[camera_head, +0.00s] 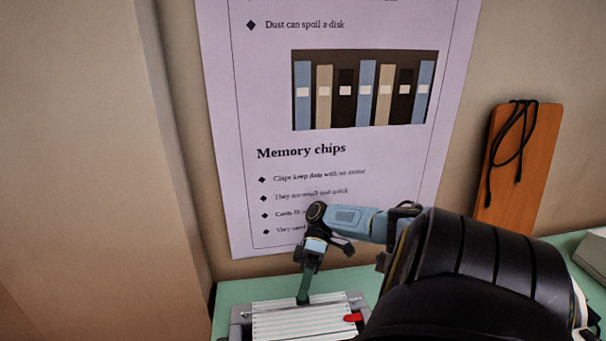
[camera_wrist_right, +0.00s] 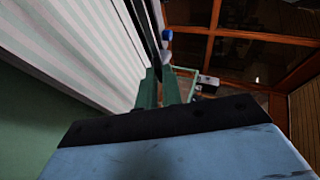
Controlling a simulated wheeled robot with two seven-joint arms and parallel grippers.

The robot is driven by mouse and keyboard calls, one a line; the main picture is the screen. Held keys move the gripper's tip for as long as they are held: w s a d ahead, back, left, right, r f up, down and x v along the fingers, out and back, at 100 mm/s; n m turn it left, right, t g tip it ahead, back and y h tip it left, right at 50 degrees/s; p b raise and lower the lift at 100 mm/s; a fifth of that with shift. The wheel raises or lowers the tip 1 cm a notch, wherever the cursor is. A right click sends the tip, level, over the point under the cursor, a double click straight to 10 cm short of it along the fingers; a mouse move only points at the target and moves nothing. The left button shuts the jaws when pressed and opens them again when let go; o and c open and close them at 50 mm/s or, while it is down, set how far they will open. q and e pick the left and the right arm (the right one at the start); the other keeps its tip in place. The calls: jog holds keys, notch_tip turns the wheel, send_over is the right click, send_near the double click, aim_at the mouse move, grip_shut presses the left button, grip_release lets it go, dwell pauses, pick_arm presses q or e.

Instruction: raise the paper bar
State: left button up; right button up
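A grey machine (camera_head: 238,316) with a ribbed white sheet (camera_head: 300,325) on top stands on the green table in the head view. A thin bar (camera_head: 335,304), which looks like the paper bar, lies low across the sheet. My right gripper (camera_head: 304,298) points down with its green fingertips at this bar, near its middle. In the right wrist view the two green fingers (camera_wrist_right: 160,85) are close together, and the dark bar (camera_wrist_right: 152,40) runs up to their tips beside the striped sheet. Whether they grip it is not clear. My left gripper is out of view.
A red piece (camera_head: 352,317) sits at the machine's right side. The green table (camera_head: 235,292) meets the wall, where a poster (camera_head: 345,150) hangs. An orange board (camera_head: 520,165) with a black cord leans at the right. A pale box (camera_head: 594,252) is at the far right.

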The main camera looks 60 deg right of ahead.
jog(key=o, duration=0.4)
jog(key=shift+o, duration=0.2)
notch_tip(320, 180, up, 10)
jog(key=p, duration=0.2)
dwell(0.6)
